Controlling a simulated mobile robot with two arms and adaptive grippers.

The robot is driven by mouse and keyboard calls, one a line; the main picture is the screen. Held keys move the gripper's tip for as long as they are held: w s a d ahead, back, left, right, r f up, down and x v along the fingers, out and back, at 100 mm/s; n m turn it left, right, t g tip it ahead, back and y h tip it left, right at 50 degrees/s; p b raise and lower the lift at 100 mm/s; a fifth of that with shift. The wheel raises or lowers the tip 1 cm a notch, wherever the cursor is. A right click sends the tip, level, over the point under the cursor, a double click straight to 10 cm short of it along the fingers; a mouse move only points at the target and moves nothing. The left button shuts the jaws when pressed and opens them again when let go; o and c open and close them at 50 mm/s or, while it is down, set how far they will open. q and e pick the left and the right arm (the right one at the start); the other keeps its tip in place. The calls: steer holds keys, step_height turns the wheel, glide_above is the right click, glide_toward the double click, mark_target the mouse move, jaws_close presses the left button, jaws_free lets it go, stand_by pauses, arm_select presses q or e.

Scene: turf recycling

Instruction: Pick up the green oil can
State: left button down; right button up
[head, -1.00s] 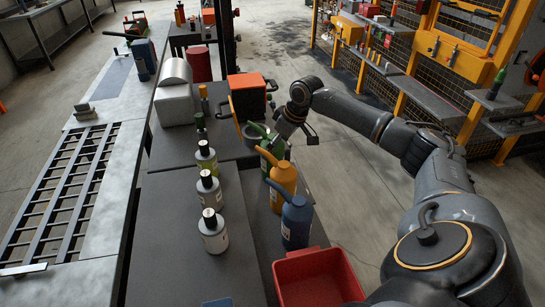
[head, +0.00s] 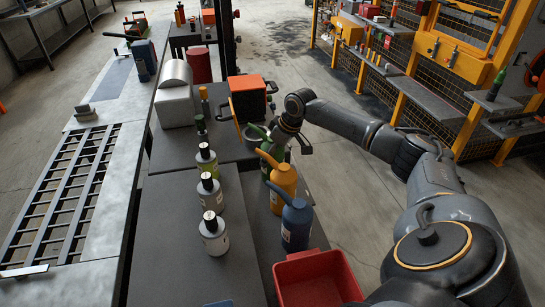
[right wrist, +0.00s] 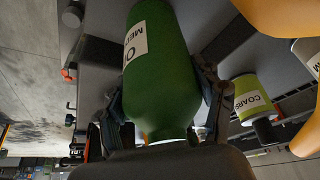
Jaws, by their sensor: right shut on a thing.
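The green oil can (right wrist: 160,70) fills the middle of the right wrist view, with a white label on its body. My right gripper (right wrist: 165,115) has one finger on each side of it and is shut on it. In the head view the green oil can (head: 266,165) stands behind the yellow-orange can, partly hidden by that can and by my right gripper (head: 284,140). I cannot tell whether its base touches the bench. My left gripper is not in view.
A yellow-orange can (head: 283,187) and a blue can (head: 296,224) stand in front of the green one. Several bottles (head: 210,192) line the left. A red bin (head: 315,280) is at the front, an orange-topped box (head: 248,97) behind.

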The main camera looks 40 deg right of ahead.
step_height(320, 180, up, 10)
steer(key=shift+b, duration=0.75)
steer(key=shift+r, duration=0.15)
